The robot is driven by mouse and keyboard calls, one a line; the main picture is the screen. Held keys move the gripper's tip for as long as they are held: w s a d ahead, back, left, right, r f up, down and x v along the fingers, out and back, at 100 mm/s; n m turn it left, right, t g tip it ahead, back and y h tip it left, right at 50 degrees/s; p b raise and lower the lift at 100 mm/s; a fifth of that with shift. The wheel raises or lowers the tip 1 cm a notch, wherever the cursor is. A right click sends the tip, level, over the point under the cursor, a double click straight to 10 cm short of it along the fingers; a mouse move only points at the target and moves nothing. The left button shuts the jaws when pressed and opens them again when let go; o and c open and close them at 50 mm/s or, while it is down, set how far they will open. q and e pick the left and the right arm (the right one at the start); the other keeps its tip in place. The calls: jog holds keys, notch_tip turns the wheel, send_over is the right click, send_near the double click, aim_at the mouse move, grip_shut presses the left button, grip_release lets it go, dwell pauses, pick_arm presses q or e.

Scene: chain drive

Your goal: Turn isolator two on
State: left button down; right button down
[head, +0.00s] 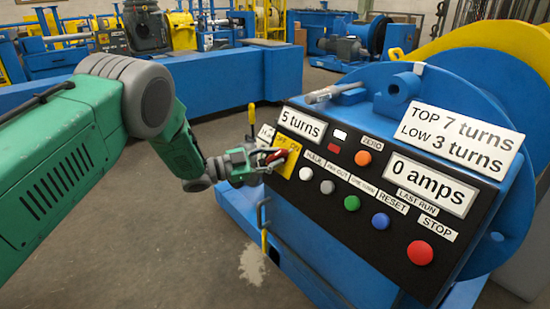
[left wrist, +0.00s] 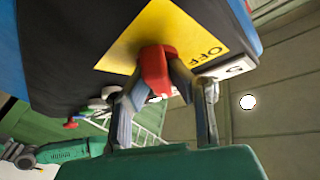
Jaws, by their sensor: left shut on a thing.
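The red isolator handle (head: 277,156) stands on a yellow plate (head: 287,147) marked OFF and ON, at the left end of the black control panel (head: 390,262). My left gripper (head: 266,160) reaches it from the left and is shut on it. In the left wrist view the red handle (left wrist: 154,68) sits between the two fingertips (left wrist: 158,84), against the yellow plate (left wrist: 175,30). The word OFF shows upside down there; ON is not readable in that view. The handle's exact angle is hard to tell. No isolator number is readable. My right gripper is not in view.
A "0 amps" display (head: 433,184) is at right. A yellow-topped lever (head: 252,118) stands behind my gripper. Open floor (head: 150,240) lies left of the panel.

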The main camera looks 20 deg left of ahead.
pick_arm(q)
jog(key=shift+f+m+g, duration=0.2)
jog(key=shift+m+g, duration=0.4)
jog(key=shift+m, duration=0.2)
jog(key=shift+s+m+g, duration=0.1)
jog(key=shift+m+g, duration=0.2)
jog(key=c, duration=1.5)
grip_release()
jog(key=shift+a, duration=0.1)
jog(key=shift+r, duration=0.1)
jog(key=v, duration=1.2)
jog(key=shift+a+f, duration=0.1)
jog(key=shift+f, duration=0.2)
